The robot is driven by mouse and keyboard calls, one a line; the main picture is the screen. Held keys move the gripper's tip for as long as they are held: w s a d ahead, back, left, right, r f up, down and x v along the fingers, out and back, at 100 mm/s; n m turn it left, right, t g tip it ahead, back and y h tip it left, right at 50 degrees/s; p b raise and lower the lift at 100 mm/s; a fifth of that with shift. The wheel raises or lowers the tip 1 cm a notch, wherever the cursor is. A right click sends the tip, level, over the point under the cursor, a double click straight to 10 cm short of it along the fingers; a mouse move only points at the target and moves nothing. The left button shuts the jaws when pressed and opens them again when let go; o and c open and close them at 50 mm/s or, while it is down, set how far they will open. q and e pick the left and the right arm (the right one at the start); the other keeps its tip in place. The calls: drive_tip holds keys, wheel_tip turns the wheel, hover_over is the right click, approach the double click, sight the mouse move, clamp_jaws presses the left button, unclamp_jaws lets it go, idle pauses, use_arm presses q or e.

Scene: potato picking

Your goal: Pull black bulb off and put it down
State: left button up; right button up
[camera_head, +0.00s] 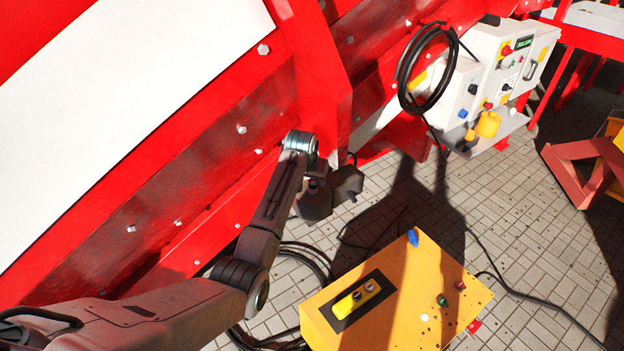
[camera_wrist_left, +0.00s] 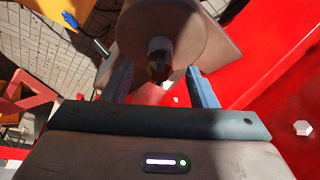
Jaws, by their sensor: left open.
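My left gripper (camera_wrist_left: 159,70) is open in the left wrist view, its two blue-grey fingers spread apart. Between and beyond the fingers is a short dark rounded piece (camera_wrist_left: 158,66), which looks like the black bulb. It sticks out from the middle of a large beige round part (camera_wrist_left: 185,22). I cannot tell whether the fingers touch it. In the head view, my left arm reaches in from the left and its dark wrist and gripper (camera_head: 345,184) hang beside the red machine frame. The bulb cannot be made out there. My right gripper is not in view.
The red machine wall (camera_head: 190,190) runs along the left. A yellow control box (camera_head: 400,312) with knobs stands on the tiled floor below the gripper. A white control cabinet (camera_head: 490,65) with coiled black cable (camera_head: 402,75) is at the upper right. Cables lie on the floor.

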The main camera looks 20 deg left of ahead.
sight(312, 181)
use_arm(q)
drive_tip(key=shift+x, duration=1.2)
drive_tip(key=shift+c, duration=0.2)
drive_tip(key=c, duration=1)
drive_tip(key=shift+r+p, duration=1.65)
drive_tip(key=shift+p, duration=0.45)
drive_tip(key=shift+r+p, duration=1.5)
drive_tip(key=shift+p, duration=0.3)
